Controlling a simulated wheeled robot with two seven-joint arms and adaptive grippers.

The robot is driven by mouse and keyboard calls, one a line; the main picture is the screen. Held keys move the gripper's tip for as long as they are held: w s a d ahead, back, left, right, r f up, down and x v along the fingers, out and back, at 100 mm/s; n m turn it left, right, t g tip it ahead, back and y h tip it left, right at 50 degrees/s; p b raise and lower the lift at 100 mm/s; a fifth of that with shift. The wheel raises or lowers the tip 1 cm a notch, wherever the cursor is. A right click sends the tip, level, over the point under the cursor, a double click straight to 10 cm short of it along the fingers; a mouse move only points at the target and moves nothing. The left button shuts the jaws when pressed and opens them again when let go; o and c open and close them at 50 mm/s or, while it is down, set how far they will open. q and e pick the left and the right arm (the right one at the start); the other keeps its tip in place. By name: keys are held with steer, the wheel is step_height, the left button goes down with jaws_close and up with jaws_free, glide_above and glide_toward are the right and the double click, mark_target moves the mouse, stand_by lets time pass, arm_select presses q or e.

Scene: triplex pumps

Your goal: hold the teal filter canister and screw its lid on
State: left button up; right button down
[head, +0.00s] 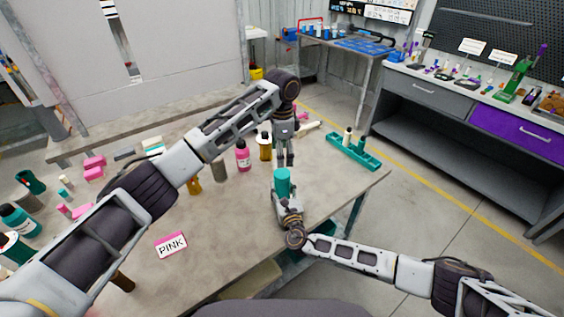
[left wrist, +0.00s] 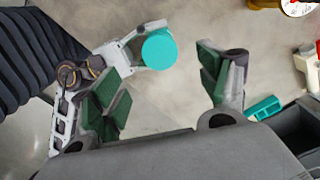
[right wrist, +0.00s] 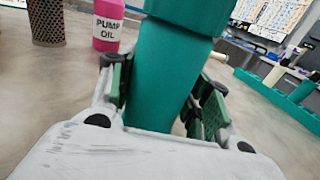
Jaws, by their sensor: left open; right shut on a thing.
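The teal filter canister (right wrist: 163,85) stands upright between the pads of my right gripper (head: 284,203), which is shut on it near the table's front right edge. A wider teal part, seemingly the lid (right wrist: 186,12), sits on its top in the right wrist view. From above, the round teal top (left wrist: 159,48) shows in the left wrist view. Whether the lid is threaded tight cannot be told. My left gripper (head: 284,160) points down, open and empty, above and just behind the canister. Its fingers stand apart in the left wrist view, with the teal top between and beyond them.
A pink pump oil bottle (head: 243,159) and a dark mesh cylinder (right wrist: 45,22) stand behind the canister. A teal rack (head: 353,152) lies at the table's right. A PINK card (head: 171,244) lies at front left. Several parts crowd the left side.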

arm_select(q)
steer(key=shift+r, duration=1.5)
arm_select(e)
steer(key=c, duration=0.6)
jaws_free()
steer(key=shift+s, duration=0.2)
steer(key=shift+v, duration=5.85)
steer(key=shift+d, duration=0.15)
arm_select(q)
steer(key=shift+s+f, duration=0.1)
arm_select(e)
steer(key=shift+f, duration=0.1)
